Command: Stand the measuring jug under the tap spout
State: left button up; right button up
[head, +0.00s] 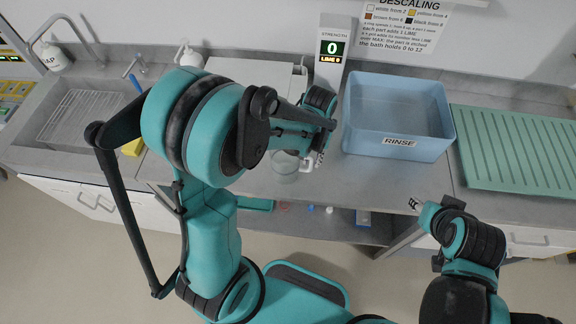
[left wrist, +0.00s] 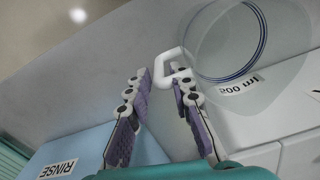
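The measuring jug (head: 285,168), clear with a white handle, stands on the counter in the middle of the head view, partly behind my left arm. In the left wrist view the jug (left wrist: 232,75) shows a blue ring and a 500 ml label. My left gripper (left wrist: 160,72) is open, its fingertips at the jug's white handle (left wrist: 168,66), which lies by the right finger; contact is unclear. My right gripper (head: 414,204) is low, apart from everything.
A blue RINSE tub (head: 398,118) stands right of the jug, with a green ribbed mat (head: 515,150) beyond it. A soap bottle (head: 55,57) and a grated sink (head: 80,115) are at left. A strength display (head: 332,50) reads 0 behind.

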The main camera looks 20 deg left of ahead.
aim_at(311, 169)
pick_arm(q)
notch_tip(311, 169, down, 6)
jog(key=shift+f+b, duration=0.15)
jog(key=shift+b, duration=0.65)
jog(key=shift+s, duration=0.1)
grip_shut()
